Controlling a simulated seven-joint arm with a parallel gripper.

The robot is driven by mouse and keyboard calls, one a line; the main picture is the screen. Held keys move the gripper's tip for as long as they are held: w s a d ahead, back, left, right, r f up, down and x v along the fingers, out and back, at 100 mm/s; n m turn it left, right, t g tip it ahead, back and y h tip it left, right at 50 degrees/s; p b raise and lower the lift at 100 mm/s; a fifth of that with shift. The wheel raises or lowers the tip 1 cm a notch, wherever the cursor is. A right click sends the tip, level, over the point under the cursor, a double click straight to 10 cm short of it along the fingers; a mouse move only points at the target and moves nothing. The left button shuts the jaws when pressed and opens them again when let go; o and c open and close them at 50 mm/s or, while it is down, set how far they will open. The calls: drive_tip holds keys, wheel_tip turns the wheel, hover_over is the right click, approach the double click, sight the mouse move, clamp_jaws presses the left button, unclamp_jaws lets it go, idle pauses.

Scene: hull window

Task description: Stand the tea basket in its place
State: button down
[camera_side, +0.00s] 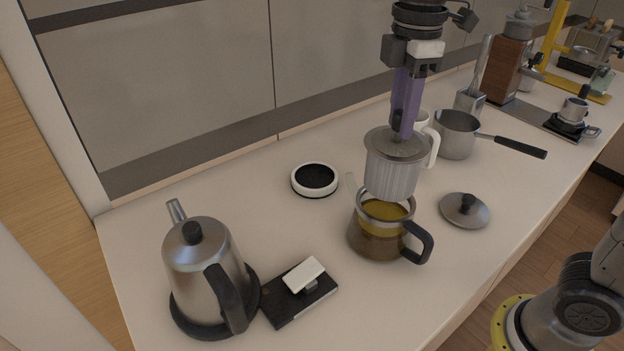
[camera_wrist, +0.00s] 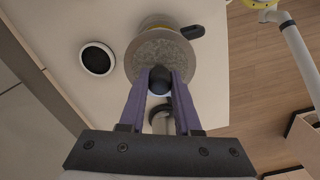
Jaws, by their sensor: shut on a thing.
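The tea basket (camera_side: 391,175) is a grey ribbed metal cup with a wide lid, hanging upright from my gripper (camera_side: 403,130). My gripper has purple fingers and is shut on the dark knob of the basket's lid. In the wrist view the basket (camera_wrist: 181,50) shows from above, with the knob between the fingertips (camera_wrist: 159,82). The glass teapot (camera_side: 375,237), with a metal rim, black handle and yellow-brown liquid, stands on the counter just below the basket. The basket's bottom is at the pot's mouth; I cannot tell whether it is slightly inside or just above and behind the rim.
A lid with a black knob (camera_side: 465,209) lies right of the pot. A round black-topped white disc (camera_side: 314,179) lies to the left. A kettle (camera_side: 205,273) and a small scale-like device (camera_side: 299,290) stand front left. A saucepan (camera_side: 457,135) and a white mug (camera_side: 432,146) are behind.

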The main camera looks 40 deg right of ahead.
sight(380, 134)
idle(0.8)
drive_tip(key=shift+s+r, duration=0.1)
drive_tip(key=shift+r, duration=0.05)
drive_tip(key=w+r, duration=0.3)
drive_tip(key=shift+w+a, duration=0.25)
drive_tip(key=w+f, duration=0.4)
drive_tip(key=w, duration=0.5)
drive_tip(key=w+f, duration=0.3)
drive_tip(key=w, duration=0.5)
drive_tip(key=shift+w+d+f, duration=0.25)
drive_tip(key=shift+w+f, duration=0.1)
